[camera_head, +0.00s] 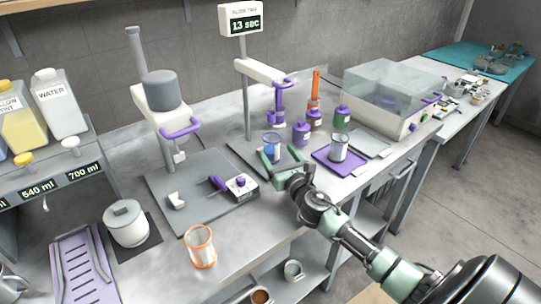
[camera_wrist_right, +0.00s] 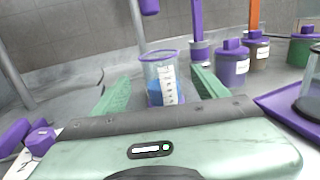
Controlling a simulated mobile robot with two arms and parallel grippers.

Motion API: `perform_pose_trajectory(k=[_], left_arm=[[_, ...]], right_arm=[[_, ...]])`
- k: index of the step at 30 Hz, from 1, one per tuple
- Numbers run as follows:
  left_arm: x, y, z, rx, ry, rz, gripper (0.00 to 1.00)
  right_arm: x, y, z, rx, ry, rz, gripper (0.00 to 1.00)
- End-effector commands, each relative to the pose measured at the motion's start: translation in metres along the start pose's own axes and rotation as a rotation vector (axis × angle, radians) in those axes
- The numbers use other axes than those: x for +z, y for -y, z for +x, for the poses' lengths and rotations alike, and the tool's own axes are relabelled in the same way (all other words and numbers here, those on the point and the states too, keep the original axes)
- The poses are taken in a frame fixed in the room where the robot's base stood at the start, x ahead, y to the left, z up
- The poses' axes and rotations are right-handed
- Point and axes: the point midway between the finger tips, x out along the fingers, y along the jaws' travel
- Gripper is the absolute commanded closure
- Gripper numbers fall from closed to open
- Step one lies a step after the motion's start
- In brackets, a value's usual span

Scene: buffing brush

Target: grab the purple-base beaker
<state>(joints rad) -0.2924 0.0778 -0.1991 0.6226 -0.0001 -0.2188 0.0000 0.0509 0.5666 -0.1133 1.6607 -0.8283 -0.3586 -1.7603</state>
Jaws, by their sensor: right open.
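A clear beaker with a purple base and rim and blue contents (camera_head: 271,147) stands under the timer stand in the head view. It also shows in the right wrist view (camera_wrist_right: 162,75), upright between and beyond the fingers. My right gripper (camera_head: 277,162) is open, its two green fingers pointing at the beaker; the wrist view shows them (camera_wrist_right: 155,88) on either side of it with gaps. Whether the fingers reach around the beaker's sides is hard to tell. The beaker's lower part is partly hidden by the gripper body. My left gripper is not in view.
The timer post (camera_head: 245,90) rises left of the beaker. An orange-rimmed beaker (camera_head: 201,247) stands at the front.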

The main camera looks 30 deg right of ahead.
Motion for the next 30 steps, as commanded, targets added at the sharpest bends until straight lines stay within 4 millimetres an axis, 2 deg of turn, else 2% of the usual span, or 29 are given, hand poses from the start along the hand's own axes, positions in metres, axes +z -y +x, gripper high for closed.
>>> perform_pose_trajectory(k=[1,3,6,8,12,16,22,27,29,30], left_arm=[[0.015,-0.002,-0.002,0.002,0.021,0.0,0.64],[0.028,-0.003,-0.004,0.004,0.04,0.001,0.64],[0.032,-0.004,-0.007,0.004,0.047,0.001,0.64],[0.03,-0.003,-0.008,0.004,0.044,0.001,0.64],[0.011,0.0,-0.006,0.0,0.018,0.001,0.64],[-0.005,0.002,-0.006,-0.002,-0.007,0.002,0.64],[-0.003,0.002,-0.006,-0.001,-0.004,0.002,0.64],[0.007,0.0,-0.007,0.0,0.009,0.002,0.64],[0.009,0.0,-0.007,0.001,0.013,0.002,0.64],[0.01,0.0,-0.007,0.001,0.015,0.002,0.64]], right_arm=[[0.002,0.0,0.006,-0.002,0.001,0.002,0.26],[0.001,0.0,0.013,-0.002,0.0,0.003,0.26],[0.002,0.001,0.026,-0.003,0.0,0.006,0.26],[0.002,0.001,0.035,-0.004,0.0,0.007,0.26],[0.0,0.002,0.052,-0.003,-0.001,0.006,0.26],[0.0,0.002,0.058,-0.001,-0.001,0.005,0.26],[0.0,0.002,0.058,-0.001,-0.001,0.004,0.26],[0.0,0.002,0.057,-0.001,-0.001,0.005,0.73],[0.0,0.002,0.057,-0.001,-0.001,0.005,0.9],[0.0,0.002,0.058,-0.001,-0.001,0.005,0.94]])
